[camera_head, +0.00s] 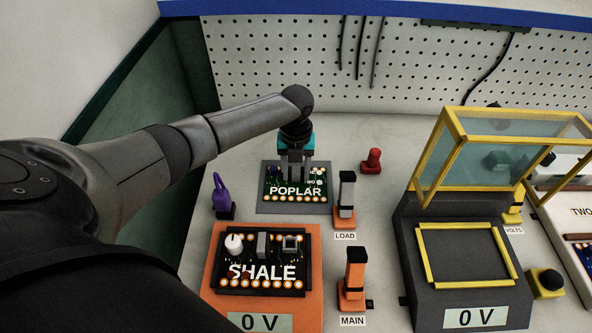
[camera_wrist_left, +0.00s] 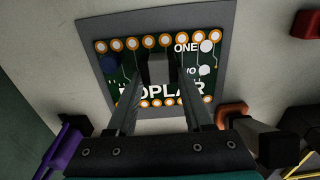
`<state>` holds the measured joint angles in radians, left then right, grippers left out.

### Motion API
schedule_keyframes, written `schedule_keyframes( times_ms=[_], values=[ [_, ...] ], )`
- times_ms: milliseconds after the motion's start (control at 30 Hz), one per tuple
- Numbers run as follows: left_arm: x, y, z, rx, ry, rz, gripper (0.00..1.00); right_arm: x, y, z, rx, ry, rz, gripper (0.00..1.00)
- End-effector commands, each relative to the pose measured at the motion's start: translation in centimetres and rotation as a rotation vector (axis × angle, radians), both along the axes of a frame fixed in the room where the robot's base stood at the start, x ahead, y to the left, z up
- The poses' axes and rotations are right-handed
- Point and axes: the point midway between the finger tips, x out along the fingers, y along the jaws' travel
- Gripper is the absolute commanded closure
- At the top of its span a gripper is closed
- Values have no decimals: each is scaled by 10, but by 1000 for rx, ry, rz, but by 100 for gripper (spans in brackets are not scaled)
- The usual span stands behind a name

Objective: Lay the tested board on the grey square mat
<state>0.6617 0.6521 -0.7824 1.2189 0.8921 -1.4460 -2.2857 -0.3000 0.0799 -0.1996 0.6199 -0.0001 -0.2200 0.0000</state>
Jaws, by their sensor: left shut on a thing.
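The green board marked POPLAR (camera_head: 296,190) is over the grey square mat (camera_head: 265,208), inside its outline, with a grey border showing around it. It looks flat and level; whether it touches the mat is hard to tell. My left gripper (camera_head: 295,177) points down at the board, its fingers shut on a grey block on it. The wrist view shows the board (camera_wrist_left: 122,72) on the mat (camera_wrist_left: 88,32), with the fingertips (camera_wrist_left: 158,68) on either side of the block. My right gripper is out of view.
An orange fixture (camera_head: 213,272) holds a board marked SHALE (camera_head: 262,272); its display reads 0 V. LOAD (camera_head: 346,190) and MAIN (camera_head: 355,272) switches stand right of these. A purple clip (camera_head: 221,193) is left of the mat, a red button (camera_head: 371,162) right. A yellow-framed fixture (camera_head: 465,257) stands empty, its cover raised.

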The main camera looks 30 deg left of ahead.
Motion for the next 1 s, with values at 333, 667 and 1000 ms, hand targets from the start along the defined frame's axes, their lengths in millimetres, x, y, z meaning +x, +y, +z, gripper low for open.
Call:
schedule_keyframes(
  times_ms=[333, 667, 1000],
  values=[
    [0, 0, 0, 0, 0, 0, 14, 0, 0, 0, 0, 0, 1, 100],
    [0, 0, -1, -1, 1, 0, 14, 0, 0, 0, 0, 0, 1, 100],
    [1, 1, 36, 1, -4, -1, 14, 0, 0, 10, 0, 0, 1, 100]
  ],
)
